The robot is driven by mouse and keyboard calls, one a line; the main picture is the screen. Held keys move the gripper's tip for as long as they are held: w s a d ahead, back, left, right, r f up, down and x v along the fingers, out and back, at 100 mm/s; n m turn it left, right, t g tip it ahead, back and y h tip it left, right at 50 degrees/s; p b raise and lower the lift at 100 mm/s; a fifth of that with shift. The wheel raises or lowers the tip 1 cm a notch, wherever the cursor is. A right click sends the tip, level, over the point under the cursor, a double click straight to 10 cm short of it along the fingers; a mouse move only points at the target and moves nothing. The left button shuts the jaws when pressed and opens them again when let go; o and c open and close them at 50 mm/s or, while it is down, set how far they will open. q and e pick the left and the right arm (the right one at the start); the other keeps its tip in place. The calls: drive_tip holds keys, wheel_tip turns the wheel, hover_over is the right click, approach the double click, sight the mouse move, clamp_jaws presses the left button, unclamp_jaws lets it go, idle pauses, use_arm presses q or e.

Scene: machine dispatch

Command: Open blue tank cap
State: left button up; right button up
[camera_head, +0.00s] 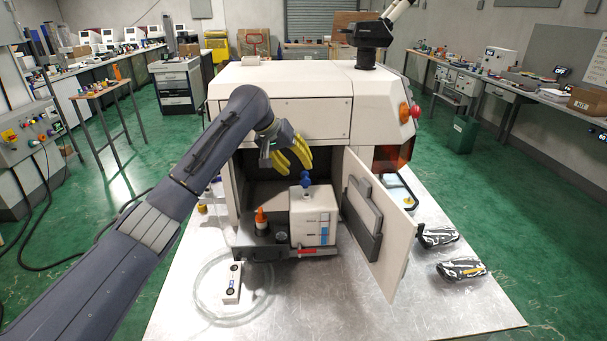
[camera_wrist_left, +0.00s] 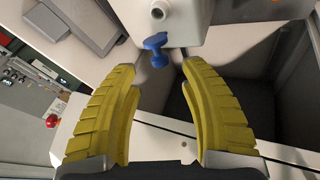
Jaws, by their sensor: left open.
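The blue tank cap (camera_head: 306,179) sits on top of the white tank (camera_head: 312,217), which stands on a tray pulled out in front of the machine's open compartment. My left gripper (camera_head: 303,160) has yellow fingers and is open just above and slightly left of the cap. In the left wrist view the blue cap (camera_wrist_left: 155,48) lies beyond the fingertips, in line with the gap between the yellow fingers (camera_wrist_left: 160,75). Nothing is between the fingers. The white tank also shows in the left wrist view (camera_wrist_left: 185,15). My right gripper is not seen.
The machine's door (camera_head: 375,220) stands open at the right of the tank. An orange-topped bottle (camera_head: 261,221) stands left of the tank. A coiled clear tube (camera_head: 212,312) and a small white device (camera_head: 232,283) lie on the metal table. Two striped objects (camera_head: 461,270) lie at right.

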sight(303, 173)
use_arm(q)
drive_tip(key=shift+x, duration=2.55)
drive_tip(key=shift+c, duration=0.3)
clamp_jaws()
